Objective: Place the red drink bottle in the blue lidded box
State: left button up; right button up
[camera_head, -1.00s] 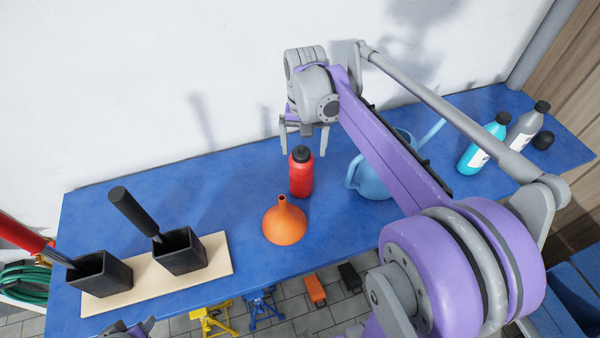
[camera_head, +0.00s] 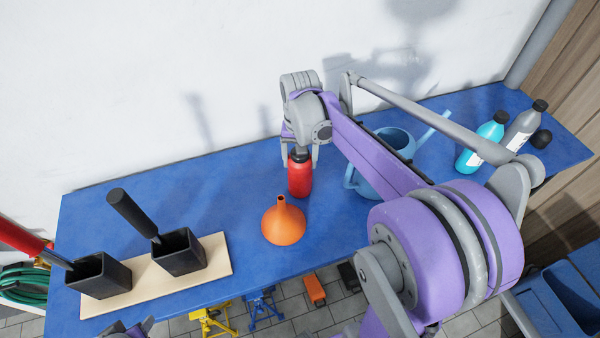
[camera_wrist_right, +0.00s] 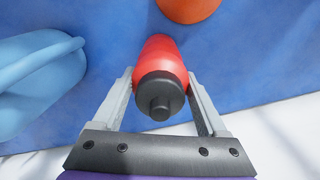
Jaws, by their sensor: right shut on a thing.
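The red drink bottle (camera_head: 299,178) with a black cap stands upright on the blue bench top, behind an orange funnel. My right gripper (camera_head: 300,158) comes down over it from above and is shut on its upper part. The right wrist view shows the red bottle (camera_wrist_right: 160,58) between the two fingers, cap toward the camera. A blue box-like thing (camera_head: 550,308) is at the lower right, beyond the bench and cut off by the frame; I cannot tell whether it has a lid. A small dark and purple part of my left arm shows at the bottom edge; its fingers cannot be made out.
The orange funnel (camera_head: 283,222) stands just in front of the bottle. A light blue watering can (camera_head: 366,182) is to its right, partly behind my arm. Cyan (camera_head: 482,145) and grey (camera_head: 524,128) bottles stand at far right. Black pots (camera_head: 180,254) sit on a board at left.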

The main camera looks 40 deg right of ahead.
grip_shut()
jog(key=shift+r, duration=0.15)
